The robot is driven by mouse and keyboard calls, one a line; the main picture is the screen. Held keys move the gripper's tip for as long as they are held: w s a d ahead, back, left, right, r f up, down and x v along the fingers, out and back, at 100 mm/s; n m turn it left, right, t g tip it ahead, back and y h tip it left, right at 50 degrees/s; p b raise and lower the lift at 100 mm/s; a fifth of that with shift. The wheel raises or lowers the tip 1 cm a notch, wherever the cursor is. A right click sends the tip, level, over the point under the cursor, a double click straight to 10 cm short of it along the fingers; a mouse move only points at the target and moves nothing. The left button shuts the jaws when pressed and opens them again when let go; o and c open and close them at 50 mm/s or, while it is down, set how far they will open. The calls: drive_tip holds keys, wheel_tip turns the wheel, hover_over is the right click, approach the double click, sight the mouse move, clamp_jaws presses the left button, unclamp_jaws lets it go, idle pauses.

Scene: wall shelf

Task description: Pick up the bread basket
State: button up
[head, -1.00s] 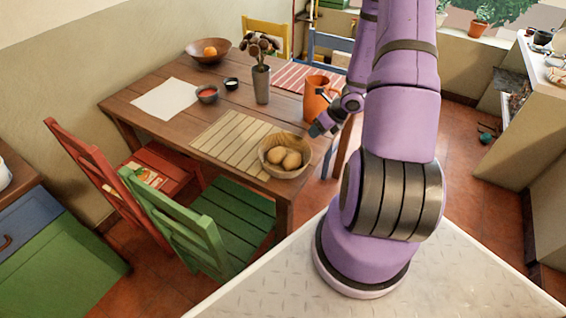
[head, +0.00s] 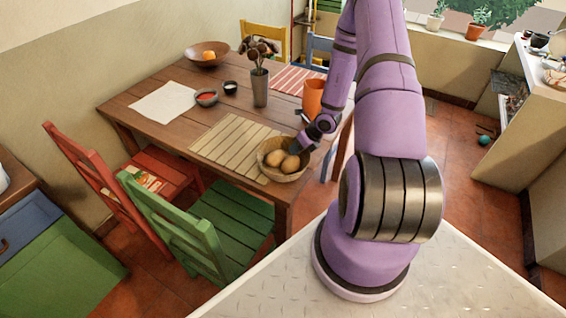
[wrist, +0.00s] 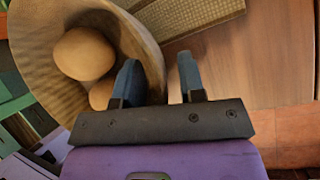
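The bread basket (head: 281,177) is a round woven bowl on the near right corner of the wooden table, with bread rolls (head: 274,157) inside. In the wrist view the basket (wrist: 38,38) fills the upper left. My gripper (head: 304,141) is at the basket's right rim in the head view. In the wrist view my gripper (wrist: 160,60) is open. Its left finger is over the inside of the basket and its right finger is outside, over bare table, with the rim between them. I cannot tell whether either finger touches the basket.
A beige placemat (head: 232,144) lies left of the basket. A vase (head: 260,88), small bowls and a fruit bowl (head: 207,60) stand farther back. A green chair (head: 222,220) is at the near side.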

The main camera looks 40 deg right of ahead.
clamp_jaws()
drive_tip(key=shift+r, duration=0.1)
idle(0.3)
